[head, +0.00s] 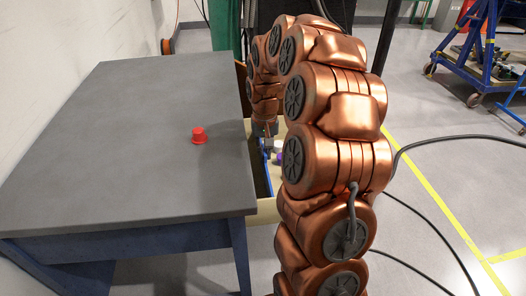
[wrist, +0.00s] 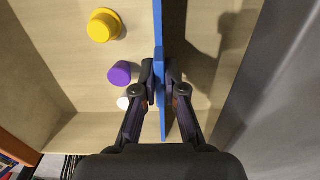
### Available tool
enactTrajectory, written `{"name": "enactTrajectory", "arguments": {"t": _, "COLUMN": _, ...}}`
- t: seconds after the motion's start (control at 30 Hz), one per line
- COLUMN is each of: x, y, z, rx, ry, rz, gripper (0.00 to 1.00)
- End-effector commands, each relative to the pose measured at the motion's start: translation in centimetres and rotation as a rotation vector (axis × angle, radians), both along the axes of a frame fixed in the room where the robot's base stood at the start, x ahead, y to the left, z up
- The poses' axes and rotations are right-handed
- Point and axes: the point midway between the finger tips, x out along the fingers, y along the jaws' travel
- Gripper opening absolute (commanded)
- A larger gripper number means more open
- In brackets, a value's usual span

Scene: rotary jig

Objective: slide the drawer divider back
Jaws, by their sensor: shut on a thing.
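The blue drawer divider (wrist: 159,35) stands upright in the open drawer, seen edge-on from above in the wrist view. My gripper (wrist: 160,82) is shut on the divider, with one finger on each side of it. In the head view a strip of the divider (head: 267,175) shows beside my arm, and my gripper (head: 268,150) is over the drawer, partly hidden. The wooden drawer (wrist: 60,40) sticks out from the table's right side; my arm hides much of it in the head view.
Left of the divider in the wrist view lie a yellow knob-like piece (wrist: 103,25), a purple piece (wrist: 119,73) and a white piece (wrist: 123,103). The right compartment looks empty. A red piece (head: 198,136) stands on the grey table (head: 120,150). Cables (head: 405,205) lie on the floor at right.

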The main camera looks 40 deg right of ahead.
Motion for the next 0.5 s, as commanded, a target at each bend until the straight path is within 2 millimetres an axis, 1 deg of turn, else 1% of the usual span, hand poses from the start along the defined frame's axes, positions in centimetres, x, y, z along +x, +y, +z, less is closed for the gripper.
{"name": "enactTrajectory", "arguments": {"t": 0.17, "x": 0.03, "y": -0.13, "z": 0.04, "rx": -0.001, "ry": -0.003, "rz": -0.002, "gripper": 0.00}}
{"name": "enactTrajectory", "arguments": {"t": 0.2, "x": 0.04, "y": -0.13, "z": 0.05, "rx": -0.001, "ry": -0.003, "rz": -0.002, "gripper": 0.12}}
{"name": "enactTrajectory", "arguments": {"t": 0.43, "x": 0.05, "y": -0.05, "z": 0.03, "rx": -0.001, "ry": -0.002, "rz": 0.000, "gripper": 0.35}}
{"name": "enactTrajectory", "arguments": {"t": 0.5, "x": 0.04, "y": -0.02, "z": 0.02, "rx": -0.002, "ry": -0.001, "rz": 0.000, "gripper": 0.35}}
